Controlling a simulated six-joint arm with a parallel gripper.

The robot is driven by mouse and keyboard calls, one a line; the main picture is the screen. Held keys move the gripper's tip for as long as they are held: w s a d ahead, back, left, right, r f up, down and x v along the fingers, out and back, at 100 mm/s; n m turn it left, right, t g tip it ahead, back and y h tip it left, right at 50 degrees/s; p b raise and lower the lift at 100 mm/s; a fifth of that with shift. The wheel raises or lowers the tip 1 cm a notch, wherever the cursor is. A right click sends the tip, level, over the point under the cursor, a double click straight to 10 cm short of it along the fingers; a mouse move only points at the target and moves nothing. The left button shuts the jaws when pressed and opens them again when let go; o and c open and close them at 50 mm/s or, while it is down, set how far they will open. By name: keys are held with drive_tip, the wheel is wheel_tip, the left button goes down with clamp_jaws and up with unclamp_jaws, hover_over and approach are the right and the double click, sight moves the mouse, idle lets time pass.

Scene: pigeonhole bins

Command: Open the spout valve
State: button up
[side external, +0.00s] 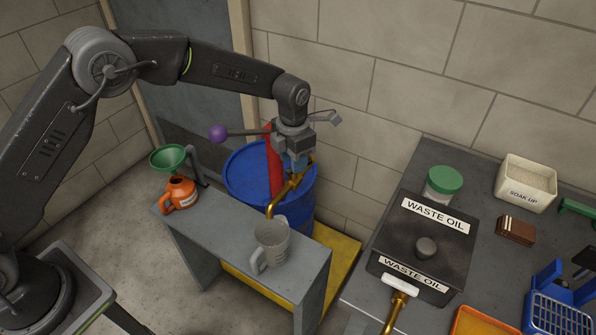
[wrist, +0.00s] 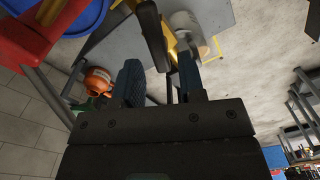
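A red pump (side external: 273,160) stands on a blue drum (side external: 242,172), with a brass spout (side external: 286,192) curving down toward a grey measuring jug (side external: 271,240) on the bench. My gripper (side external: 295,165) points down beside the pump, close above the spout; it hides part of the spout and its valve. In the wrist view, a dark lever (wrist: 153,35), seemingly the valve handle, reaches toward the gap between my two blue-grey fingers (wrist: 160,80). The fingers are apart, with visible space between them. I cannot tell whether either touches the lever. The brass spout (wrist: 168,38) shows behind it.
A pump handle with a purple knob (side external: 218,133) sticks out left of my gripper. A black waste oil box (side external: 412,235) sits on the right table.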

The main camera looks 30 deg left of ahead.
drive_tip(key=shift+f, duration=1.1)
clamp_jaws()
drive_tip(key=shift+n, duration=0.3)
unclamp_jaws()
drive_tip(key=shift+r, duration=0.1)
